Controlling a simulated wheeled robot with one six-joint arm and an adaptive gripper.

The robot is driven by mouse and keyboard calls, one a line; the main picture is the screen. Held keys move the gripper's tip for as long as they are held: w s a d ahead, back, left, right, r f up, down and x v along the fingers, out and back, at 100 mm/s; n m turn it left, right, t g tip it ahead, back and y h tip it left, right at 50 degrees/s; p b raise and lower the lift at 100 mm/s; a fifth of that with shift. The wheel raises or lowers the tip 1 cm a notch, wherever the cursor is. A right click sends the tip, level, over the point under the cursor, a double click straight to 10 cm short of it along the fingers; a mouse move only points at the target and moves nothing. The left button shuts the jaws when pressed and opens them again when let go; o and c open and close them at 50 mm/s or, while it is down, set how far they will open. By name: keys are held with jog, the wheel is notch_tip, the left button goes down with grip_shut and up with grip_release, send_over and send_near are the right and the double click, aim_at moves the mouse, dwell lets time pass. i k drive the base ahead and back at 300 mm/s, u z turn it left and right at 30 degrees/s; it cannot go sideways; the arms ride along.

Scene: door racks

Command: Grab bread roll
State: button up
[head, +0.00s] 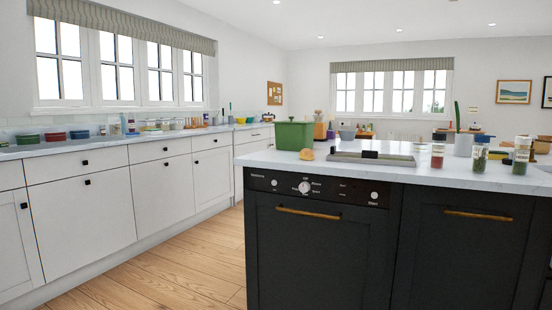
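A small tan, rounded thing that looks like the bread roll (307,154) lies on the white top of the dark kitchen island (280,160). It is near the island's left end, close to the front edge. It sits in front of a green box (294,135) and just left of a flat grey tray-like thing (372,157). My gripper does not show in the head view.
Jars (438,155) stand along the island's right part. The island's dark front has brass handles (308,212). White cabinets with a long counter (110,146) line the left wall. Bare wooden floor (170,265) lies between them and the island.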

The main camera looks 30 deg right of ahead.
aim_at(306, 154)
jog(key=u, duration=0.3)
jog(key=i, duration=1.15)
jog(key=z, duration=0.6)
